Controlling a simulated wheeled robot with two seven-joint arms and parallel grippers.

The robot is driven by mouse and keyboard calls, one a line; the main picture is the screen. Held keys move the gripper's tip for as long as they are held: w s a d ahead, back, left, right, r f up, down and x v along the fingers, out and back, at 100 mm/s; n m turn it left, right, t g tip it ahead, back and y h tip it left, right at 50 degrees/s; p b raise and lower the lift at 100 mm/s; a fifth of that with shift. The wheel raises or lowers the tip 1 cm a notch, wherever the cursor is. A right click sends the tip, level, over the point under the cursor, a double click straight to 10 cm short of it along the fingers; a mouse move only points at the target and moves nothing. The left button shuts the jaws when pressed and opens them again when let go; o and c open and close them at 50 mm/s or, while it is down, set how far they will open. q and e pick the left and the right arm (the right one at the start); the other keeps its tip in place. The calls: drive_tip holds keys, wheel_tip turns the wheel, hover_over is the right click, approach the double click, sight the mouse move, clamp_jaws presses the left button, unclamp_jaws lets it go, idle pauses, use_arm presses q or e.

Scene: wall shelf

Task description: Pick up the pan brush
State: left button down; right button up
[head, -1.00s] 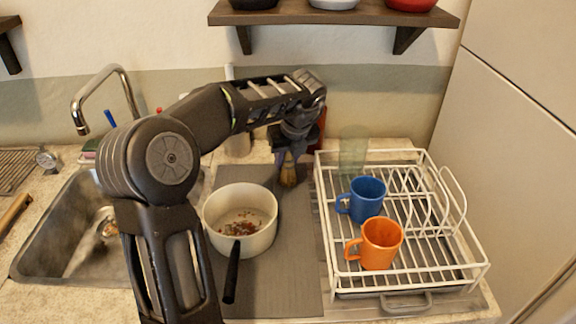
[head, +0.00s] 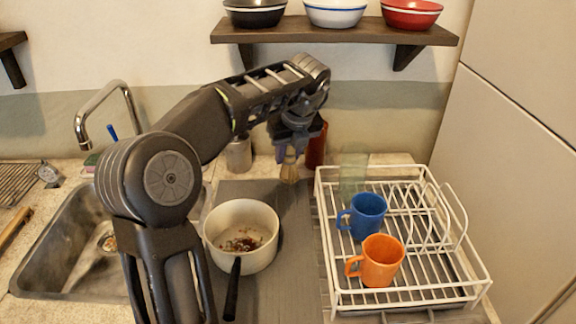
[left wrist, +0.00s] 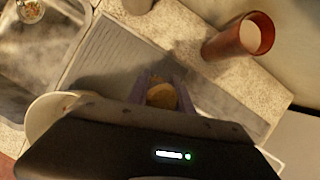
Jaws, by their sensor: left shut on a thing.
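The pan brush (head: 289,170) has a pale tan, bristly end and hangs below my left gripper (head: 290,153). My left gripper is shut on it, above the grey mat behind the pan. In the left wrist view the brush (left wrist: 162,96) shows as a round tan end between the fingers of my left gripper (left wrist: 158,88). The upper part of the brush is hidden by the gripper. The white pan (head: 241,232), with a black handle and brown scraps inside, stands on the mat in front of the brush. My right gripper is not in view.
A white dish rack (head: 478,262) with a blue mug (head: 367,214) and an orange mug (head: 381,261) stands to the right. A red-brown cup (head: 316,147) stands behind the gripper. A sink (head: 60,262) is at left. A shelf (head: 340,34) with bowls hangs above.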

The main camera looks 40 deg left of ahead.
use_arm(q)
drive_tip(key=s+d+b, duration=0.3)
drive_tip(key=s+d, duration=1)
drive_tip(key=d, duration=0.1)
drive_tip(key=shift+s+r, duration=0.2)
drive_tip(key=shift+s, duration=0.2)
